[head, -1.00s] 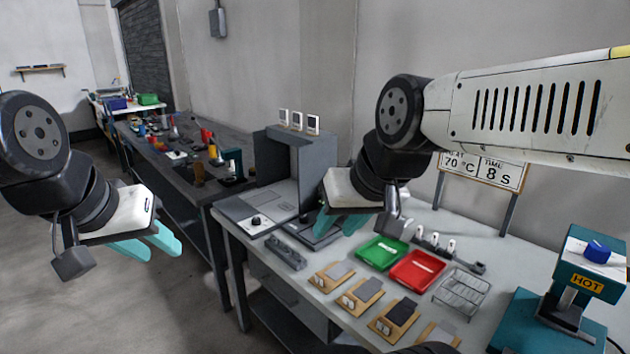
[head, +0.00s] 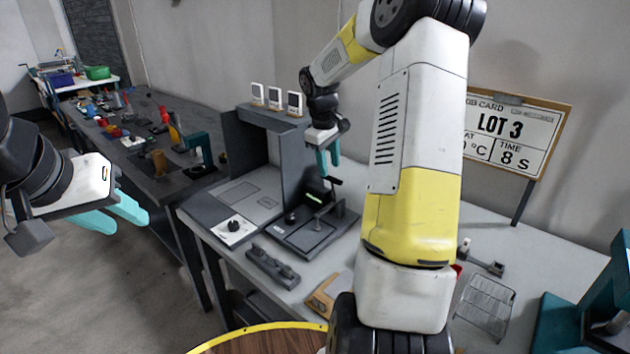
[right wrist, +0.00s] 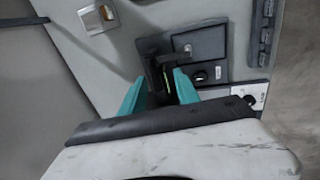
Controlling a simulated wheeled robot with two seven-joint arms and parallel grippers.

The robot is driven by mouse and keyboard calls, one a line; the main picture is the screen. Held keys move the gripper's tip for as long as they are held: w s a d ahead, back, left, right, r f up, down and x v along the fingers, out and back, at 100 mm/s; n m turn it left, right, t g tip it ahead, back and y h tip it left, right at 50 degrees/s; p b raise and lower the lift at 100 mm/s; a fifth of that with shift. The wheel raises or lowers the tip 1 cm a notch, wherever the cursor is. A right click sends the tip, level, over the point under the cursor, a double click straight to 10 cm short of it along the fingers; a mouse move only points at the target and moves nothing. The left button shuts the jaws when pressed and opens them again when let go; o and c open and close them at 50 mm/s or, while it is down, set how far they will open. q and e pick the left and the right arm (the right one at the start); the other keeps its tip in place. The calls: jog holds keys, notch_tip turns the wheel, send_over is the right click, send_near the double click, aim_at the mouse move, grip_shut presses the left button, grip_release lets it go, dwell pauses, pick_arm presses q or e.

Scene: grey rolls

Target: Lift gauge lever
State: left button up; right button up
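The gauge (head: 312,234) is a dark flat base with a small lit green display and a knob, on the light bench. Its lever (head: 332,181) is a dark handle standing up at the back of the base. My right gripper (head: 328,168) points down just above the lever, fingers apart. In the right wrist view, the lever (right wrist: 158,66) shows just beyond and between the open fingertips of the right gripper (right wrist: 160,84); I cannot tell whether they touch. My left gripper (head: 122,215) is empty, fingers apart, left of the bench.
A grey panelled booth (head: 270,150) stands behind and left of the gauge. A dark slotted block (head: 272,266) lies in front. A wire rack (head: 485,305) and a teal machine (head: 590,305) are at right. My right arm hides the bench middle.

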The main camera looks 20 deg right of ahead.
send_over(333, 204)
jog(key=x, duration=0.3)
jog(key=s+a+x, duration=0.1)
jog(key=x, duration=0.6)
jog(key=shift+s+a+f, duration=0.2)
jog(key=shift+s+a, duration=0.1)
jog(key=shift+c, duration=0.2)
grip_shut()
jog(key=shift+r, duration=0.1)
dwell(0.6)
